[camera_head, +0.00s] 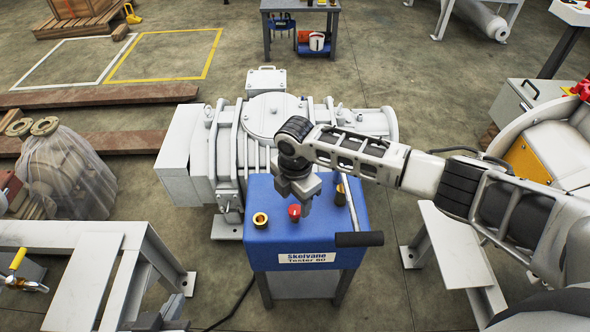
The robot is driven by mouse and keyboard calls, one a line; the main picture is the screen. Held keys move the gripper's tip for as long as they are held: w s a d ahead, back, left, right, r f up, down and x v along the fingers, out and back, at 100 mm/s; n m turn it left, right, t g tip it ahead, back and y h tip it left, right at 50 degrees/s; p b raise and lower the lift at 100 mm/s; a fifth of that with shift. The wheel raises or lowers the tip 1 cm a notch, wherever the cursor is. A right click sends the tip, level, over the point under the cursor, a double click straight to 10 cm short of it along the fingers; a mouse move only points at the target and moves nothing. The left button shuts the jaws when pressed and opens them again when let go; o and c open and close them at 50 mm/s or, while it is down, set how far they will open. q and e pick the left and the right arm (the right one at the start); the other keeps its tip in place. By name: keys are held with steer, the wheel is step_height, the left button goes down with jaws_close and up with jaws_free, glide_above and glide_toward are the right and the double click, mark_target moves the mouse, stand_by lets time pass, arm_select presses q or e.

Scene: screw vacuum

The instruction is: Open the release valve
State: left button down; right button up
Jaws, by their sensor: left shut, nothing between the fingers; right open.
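The blue tester box (259,232), labelled Skelvane Tester, stands upright in the middle. A red knob (294,212), which looks like the release valve, sits on its top between two brass fittings (260,219) (340,194). My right gripper (302,203) points down over the box, open, with its fingers close by the red knob. I cannot tell whether they touch it. A black-handled lever (359,239) sticks out at the box's front right.
A large grey vacuum pump (270,118) stands right behind the box. Grey steel frames (75,262) (452,247) stand at left and right. Wooden beams (96,95) and a plastic-wrapped machine part (68,170) lie at the left. A cable runs along the floor beside the box.

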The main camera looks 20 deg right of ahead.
mark_target(295, 209)
arm_select(q)
steer(key=shift+a+r+p, duration=0.1)
steer(key=shift+p, duration=0.4)
arm_select(e)
step_height(295, 209, up, 13)
